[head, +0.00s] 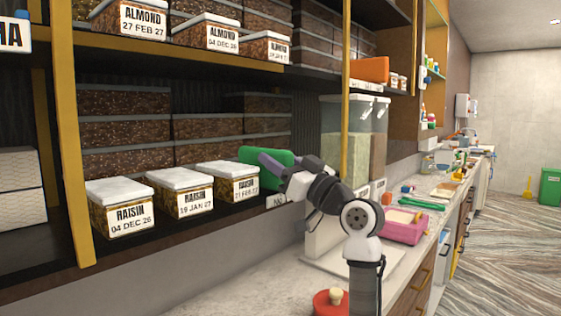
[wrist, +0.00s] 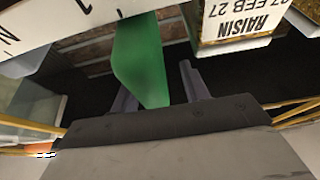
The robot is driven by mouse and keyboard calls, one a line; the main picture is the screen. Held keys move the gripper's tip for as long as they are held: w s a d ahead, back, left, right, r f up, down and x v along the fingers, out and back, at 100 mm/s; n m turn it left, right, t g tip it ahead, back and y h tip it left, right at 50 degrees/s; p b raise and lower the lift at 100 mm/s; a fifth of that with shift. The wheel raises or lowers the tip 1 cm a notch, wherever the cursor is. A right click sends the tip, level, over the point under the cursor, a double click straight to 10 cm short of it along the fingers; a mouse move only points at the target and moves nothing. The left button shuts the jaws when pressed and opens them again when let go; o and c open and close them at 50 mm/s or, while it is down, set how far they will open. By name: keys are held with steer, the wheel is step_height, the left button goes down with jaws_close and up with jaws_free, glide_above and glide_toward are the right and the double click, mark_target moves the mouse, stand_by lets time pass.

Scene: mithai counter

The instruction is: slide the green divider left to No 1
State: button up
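The green divider (head: 266,156) stands on the lower shelf, just right of the row of raisin boxes. In the wrist view the green divider (wrist: 140,58) reaches down between my two fingers, closer to the left finger. My gripper (wrist: 154,78) is open, with a gap between the divider and the right finger. In the head view my gripper (head: 272,163) is at the divider, partly in front of it. A white shelf label (wrist: 65,22) with a "1" shows upside down in the wrist view. In the head view the label (head: 277,200) is small and partly hidden.
The nearest raisin box (head: 228,181), marked 27 FEB 27, stands close left of the divider; it also shows in the wrist view (wrist: 232,30). More raisin boxes (head: 181,192) stand further left. Clear dispensers (head: 365,150) stand to the right. A pink tray (head: 403,228) sits on the counter.

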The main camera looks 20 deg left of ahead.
steer(key=shift+d, duration=0.1)
steer(key=b+v, duration=0.4)
steer(key=v, duration=0.9)
steer(key=shift+d+f+b, duration=0.2)
steer(key=shift+d+b, duration=0.05)
steer(key=shift+b, duration=0.05)
steer(key=shift+s, duration=0.15)
